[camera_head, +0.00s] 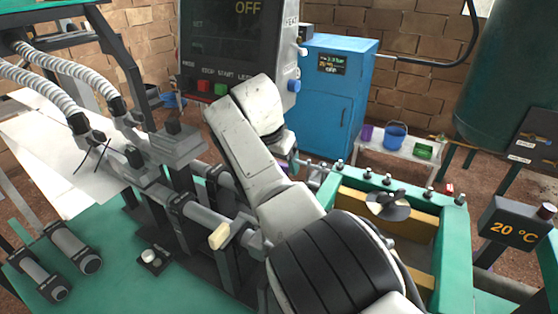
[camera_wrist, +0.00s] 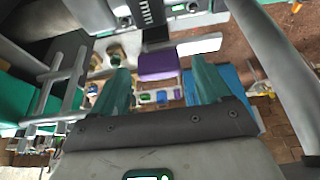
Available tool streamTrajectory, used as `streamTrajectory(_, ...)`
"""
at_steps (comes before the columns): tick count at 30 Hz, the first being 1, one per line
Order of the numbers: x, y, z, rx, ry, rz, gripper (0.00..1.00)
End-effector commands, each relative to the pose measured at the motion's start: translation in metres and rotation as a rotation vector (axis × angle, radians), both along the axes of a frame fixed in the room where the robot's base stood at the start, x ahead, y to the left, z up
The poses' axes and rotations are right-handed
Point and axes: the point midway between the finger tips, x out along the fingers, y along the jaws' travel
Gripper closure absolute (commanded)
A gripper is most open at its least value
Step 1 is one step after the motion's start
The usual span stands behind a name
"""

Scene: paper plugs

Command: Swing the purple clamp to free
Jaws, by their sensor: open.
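In the wrist view a purple block (camera_wrist: 158,66), which looks like the clamp's handle, shows between the teal fingers of my gripper (camera_wrist: 159,76). The fingers are apart, one on each side of it, and nothing is held. Whether either finger touches the purple block cannot be told. A dark part and a pale bar (camera_wrist: 199,46) lie just beyond the block. In the head view my arm covers the clamp, and only a small teal part of my gripper (camera_head: 294,162) shows past the arm.
A control panel (camera_head: 233,45) reading OFF stands behind my arm, with a blue cabinet (camera_head: 328,95) to its right. Grey cylinders and pipes crowd the left. A green-framed trough (camera_head: 456,250) with knobs is close at the right, beside a 20 °C display (camera_head: 517,231).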

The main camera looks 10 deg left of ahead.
Motion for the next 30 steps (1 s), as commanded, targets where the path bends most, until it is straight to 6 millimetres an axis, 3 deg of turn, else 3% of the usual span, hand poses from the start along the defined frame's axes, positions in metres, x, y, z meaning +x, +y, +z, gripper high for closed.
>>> streamTrajectory(8, -0.004, 0.003, 0.013, 0.003, -0.001, 0.002, 0.23)
streamTrajectory(21, -0.031, 0.013, 0.083, 0.001, -0.003, 0.001, 0.23)
streamTrajectory(30, -0.038, 0.016, 0.099, 0.0, 0.0, 0.0, 0.23)
